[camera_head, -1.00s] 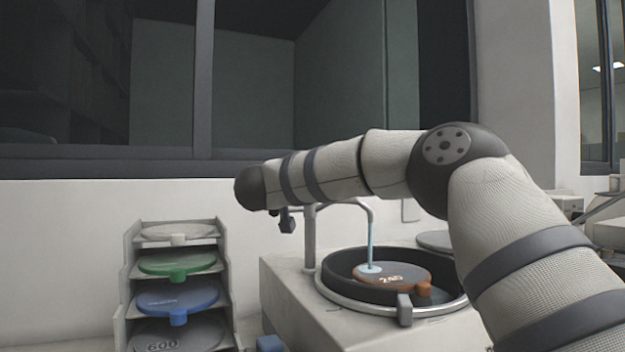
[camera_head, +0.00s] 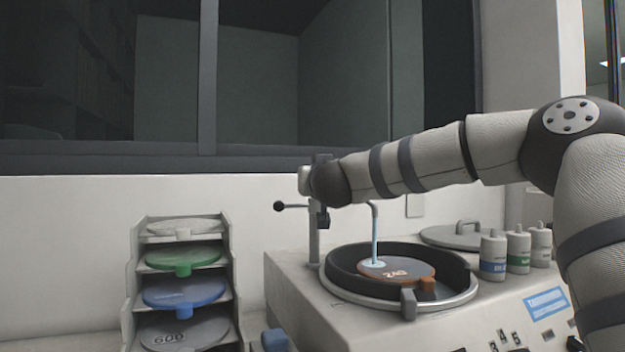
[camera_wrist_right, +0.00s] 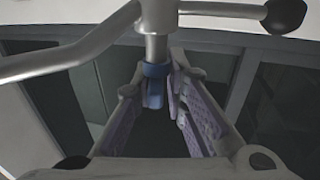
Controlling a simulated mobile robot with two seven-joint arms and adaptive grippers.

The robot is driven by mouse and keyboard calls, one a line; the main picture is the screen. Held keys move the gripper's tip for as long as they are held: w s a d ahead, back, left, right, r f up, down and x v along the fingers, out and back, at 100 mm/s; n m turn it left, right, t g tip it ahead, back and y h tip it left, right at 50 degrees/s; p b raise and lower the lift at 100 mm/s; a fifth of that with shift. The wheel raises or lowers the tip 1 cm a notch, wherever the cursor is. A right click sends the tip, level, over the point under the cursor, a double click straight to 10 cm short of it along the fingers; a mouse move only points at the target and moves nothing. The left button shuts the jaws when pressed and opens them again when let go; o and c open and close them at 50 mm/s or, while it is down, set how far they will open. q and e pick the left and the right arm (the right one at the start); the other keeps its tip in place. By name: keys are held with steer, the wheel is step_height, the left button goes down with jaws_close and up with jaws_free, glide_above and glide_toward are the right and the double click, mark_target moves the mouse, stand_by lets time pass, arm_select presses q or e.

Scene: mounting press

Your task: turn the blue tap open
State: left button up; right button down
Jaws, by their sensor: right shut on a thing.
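The blue tap (camera_wrist_right: 154,72) shows in the right wrist view, on the metal post (camera_wrist_right: 154,45) just below the side lever. My right gripper (camera_wrist_right: 154,92) has a finger on each side of it and is shut on it. In the head view my right arm reaches in from the right, its end by the upright post (camera_head: 313,238); the fingers and the tap cannot be made out there. A pale blue stream (camera_head: 374,240) runs from the spout (camera_head: 371,205) onto the brown disc (camera_head: 412,272). My left gripper is not in view.
The lever's black ball (camera_head: 279,206) sticks out left of the post. The round bowl (camera_head: 340,292) has a grey block on its front rim. Several bottles (camera_head: 493,256) stand right of it. A rack (camera_head: 138,300) of coloured discs stands at left. A window is behind.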

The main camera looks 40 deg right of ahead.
steer(key=shift+s+d+r, duration=0.1)
steer(key=shift+d+r, duration=0.05)
steer(key=shift+d, duration=0.05)
steer(key=c, duration=1.7)
jaws_free()
steer(key=shift+d, duration=0.1)
steer(key=shift+s+a+f, duration=0.1)
steer(key=shift+a+f, duration=0.35)
steer(key=shift+a, duration=0.1)
steer(key=v, duration=1.1)
steer(key=shift+s+d+r, duration=0.25)
steer(key=shift+s+r, duration=0.15)
steer(key=shift+f, duration=0.1)
